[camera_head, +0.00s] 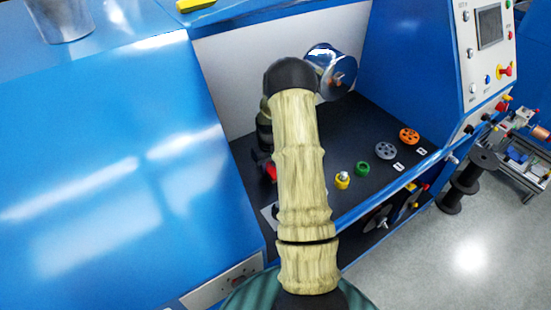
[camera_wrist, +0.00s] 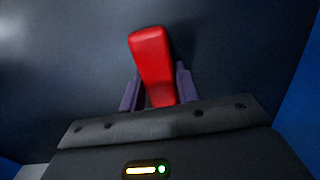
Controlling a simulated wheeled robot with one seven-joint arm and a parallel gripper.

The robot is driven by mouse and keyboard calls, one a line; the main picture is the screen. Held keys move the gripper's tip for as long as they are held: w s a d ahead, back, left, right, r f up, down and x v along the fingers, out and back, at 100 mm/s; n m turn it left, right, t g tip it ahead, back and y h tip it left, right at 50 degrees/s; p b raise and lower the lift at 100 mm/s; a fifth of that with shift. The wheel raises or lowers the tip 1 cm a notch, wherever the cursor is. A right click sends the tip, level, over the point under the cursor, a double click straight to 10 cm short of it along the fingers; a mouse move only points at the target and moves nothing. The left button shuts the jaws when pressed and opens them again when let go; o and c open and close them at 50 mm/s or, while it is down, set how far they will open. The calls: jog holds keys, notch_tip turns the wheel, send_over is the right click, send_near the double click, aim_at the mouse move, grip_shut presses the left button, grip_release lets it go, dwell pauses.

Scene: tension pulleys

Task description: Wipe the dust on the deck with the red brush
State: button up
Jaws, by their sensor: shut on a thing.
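My gripper (camera_wrist: 158,88) is shut on the red brush (camera_wrist: 152,58), whose red body stands up between the two fingers in the wrist view. In the head view only a small red piece of the brush (camera_head: 271,172) shows beside my arm, low over the left part of the deck. The dark deck (camera_head: 329,142) lies inside the blue machine's bay. My arm hides much of its left and middle part. The brush's bristles are hidden, and I cannot tell whether they touch the deck. I cannot make out dust on the deck.
On the deck's right side are a yellow pulley (camera_head: 342,181), a green pulley (camera_head: 362,168), a grey wheel (camera_head: 385,150) and an orange wheel (camera_head: 408,136). A metal cylinder (camera_head: 333,72) projects from the back wall.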

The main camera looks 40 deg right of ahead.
jog(key=shift+w+r+p, duration=0.2)
jog(key=shift+r+p, duration=0.1)
jog(key=shift+r, duration=0.8)
jog(key=shift+r+p, duration=0.5)
jog(key=shift+r, duration=0.3)
jog(key=shift+w+a+r+p, duration=0.1)
jog(key=shift+w+r+p, duration=0.05)
jog(key=shift+r+p, duration=0.45)
jog(key=shift+r, duration=0.5)
jog(key=shift+s+d+r+p, duration=0.15)
jog(key=shift+r+p, duration=0.15)
jog(key=shift+r, duration=0.05)
jog(key=shift+s+d+r+p, duration=0.15)
jog(key=shift+r+p, duration=0.15)
jog(key=shift+r, duration=0.05)
jog(key=shift+a+r, duration=0.15)
jog(key=shift+r, duration=0.2)
jog(key=shift+w, duration=0.1)
